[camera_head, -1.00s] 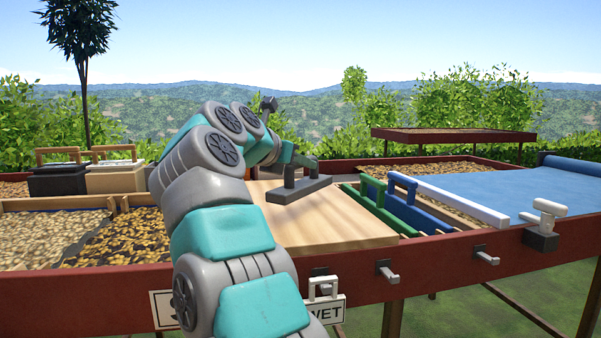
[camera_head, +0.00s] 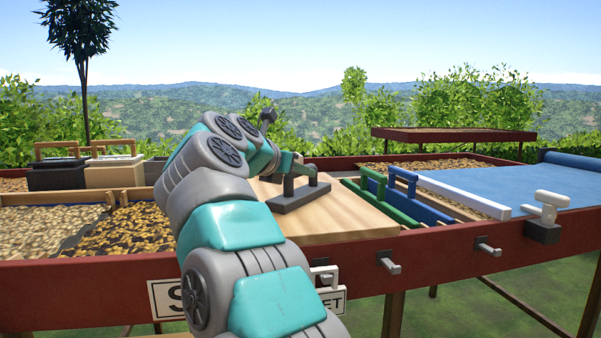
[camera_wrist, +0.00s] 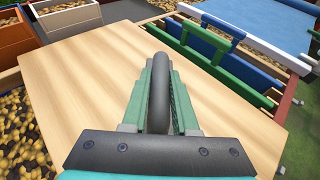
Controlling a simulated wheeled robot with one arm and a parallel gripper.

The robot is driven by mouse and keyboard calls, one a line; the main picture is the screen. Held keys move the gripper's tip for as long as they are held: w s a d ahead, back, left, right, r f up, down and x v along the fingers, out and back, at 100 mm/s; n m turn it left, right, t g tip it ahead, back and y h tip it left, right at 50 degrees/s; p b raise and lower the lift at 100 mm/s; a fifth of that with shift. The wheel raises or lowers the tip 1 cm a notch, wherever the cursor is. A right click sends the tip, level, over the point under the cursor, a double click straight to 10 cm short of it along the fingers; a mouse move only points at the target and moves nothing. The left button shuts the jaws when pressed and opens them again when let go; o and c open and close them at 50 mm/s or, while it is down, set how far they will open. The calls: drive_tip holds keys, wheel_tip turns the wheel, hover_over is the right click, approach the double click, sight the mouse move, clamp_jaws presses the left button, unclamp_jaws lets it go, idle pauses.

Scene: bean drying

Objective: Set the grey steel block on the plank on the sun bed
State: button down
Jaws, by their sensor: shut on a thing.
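The grey steel block (camera_head: 300,198) is a dark flat bar with an upright handle, over the middle-left of the pale wooden plank (camera_head: 345,222). My gripper (camera_head: 301,172) is shut on its handle. In the wrist view my gripper's green fingers (camera_wrist: 160,115) stand on both sides of the dark rounded handle of the block (camera_wrist: 161,75). The block looks level and at or very near the plank's surface; I cannot tell whether it touches. The plank, which also fills the middle of the wrist view (camera_wrist: 85,85), lies flat across the red-framed sun bed (camera_head: 440,254). The block's base is hidden in the wrist view.
Green (camera_head: 385,205) and blue (camera_head: 425,207) handled tools lie right of the plank. Beyond them are a white bar (camera_head: 460,195) and a blue sheet (camera_head: 525,182). Beans (camera_head: 125,235) lie left. Black (camera_head: 57,176) and tan (camera_head: 114,174) boxes stand at the back left.

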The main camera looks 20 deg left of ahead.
drive_tip(key=c, duration=0.7)
unclamp_jaws()
drive_tip(key=shift+f, duration=0.1)
drive_tip(key=shift+s+r, duration=0.15)
drive_tip(key=shift+r, duration=0.05)
drive_tip(key=v, duration=1.1)
drive_tip(key=shift+s+a+r, duration=0.1)
drive_tip(key=shift+s, duration=0.25)
